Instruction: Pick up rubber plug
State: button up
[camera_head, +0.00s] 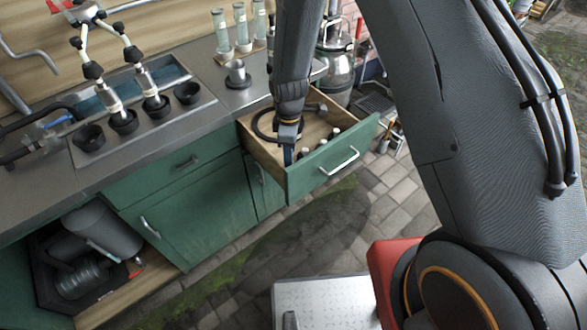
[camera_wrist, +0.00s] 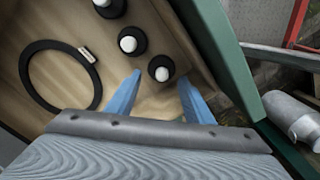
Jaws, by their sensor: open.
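The rubber plugs look like black round pieces with white knobs on top, standing in a row in an open drawer. In the wrist view the closest plug (camera_wrist: 161,68) appears between the tips of my two blue fingers, and a second plug (camera_wrist: 128,41) and a third (camera_wrist: 109,6) lie beyond it. In the head view their white tops (camera_head: 306,150) show beside my gripper (camera_head: 288,152), which reaches down into the drawer (camera_head: 262,158). My gripper is open and empty. I cannot tell whether a finger touches the closest plug.
A black ring (camera_wrist: 97,80) with a pale tag lies on the drawer floor. The green drawer front (camera_wrist: 228,60) rises close to the right finger. The workbench (camera_head: 225,95) stands behind the drawer, with a metal cup (camera_head: 238,75) on it.

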jog(key=shift+f+p, duration=1.1)
jog(key=shift+f, duration=1.4)
jog(key=c, duration=0.7)
jog(key=shift+r, duration=0.1)
